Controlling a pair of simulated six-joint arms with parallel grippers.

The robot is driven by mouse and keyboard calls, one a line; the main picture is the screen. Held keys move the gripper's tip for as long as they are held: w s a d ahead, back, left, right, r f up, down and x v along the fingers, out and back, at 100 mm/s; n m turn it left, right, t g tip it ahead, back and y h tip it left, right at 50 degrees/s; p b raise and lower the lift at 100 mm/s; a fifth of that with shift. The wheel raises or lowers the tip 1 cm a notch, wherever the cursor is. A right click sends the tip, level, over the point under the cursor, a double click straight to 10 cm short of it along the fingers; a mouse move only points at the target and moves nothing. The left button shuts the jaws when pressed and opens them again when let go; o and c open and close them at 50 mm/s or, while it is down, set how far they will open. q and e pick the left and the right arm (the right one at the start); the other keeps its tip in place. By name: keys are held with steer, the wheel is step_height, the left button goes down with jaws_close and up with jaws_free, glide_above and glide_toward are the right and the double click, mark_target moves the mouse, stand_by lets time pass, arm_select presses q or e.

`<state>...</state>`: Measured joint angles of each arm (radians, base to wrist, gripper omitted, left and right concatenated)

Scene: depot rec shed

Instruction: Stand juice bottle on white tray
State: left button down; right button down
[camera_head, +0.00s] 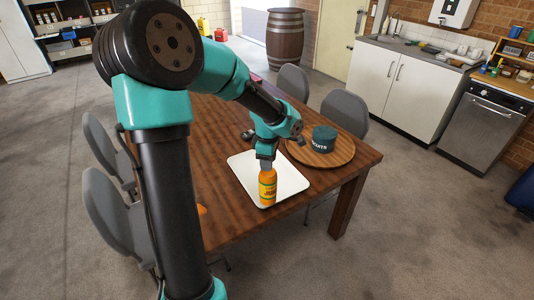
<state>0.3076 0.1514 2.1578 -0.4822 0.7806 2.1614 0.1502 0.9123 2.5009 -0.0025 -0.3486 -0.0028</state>
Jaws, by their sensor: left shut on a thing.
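The fingertips are small in this view and partly hide the bottle's cap. The bottle's base shows against the tray near its front edge; I cannot tell whether it touches the tray. My right gripper is not in view.
The tray lies on a brown wooden table (215,215). A round wooden board (342,157) with a dark teal tin (324,139) stands to its right. Grey chairs (347,107) surround the table. A small orange thing (201,209) lies near the table's left front, partly hidden by my arm.

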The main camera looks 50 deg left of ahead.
arm_select(q)
steer(key=w+a+f, duration=0.1)
steer(key=w+a, duration=0.6)
steer(key=a, duration=0.1)
steer(key=shift+w+a, duration=0.3)
steer(key=shift+a, duration=0.1)
steer(key=shift+f, duration=0.15)
steer(key=shift+f, duration=1.75)
steer(key=c, duration=0.7)
jaws_free()
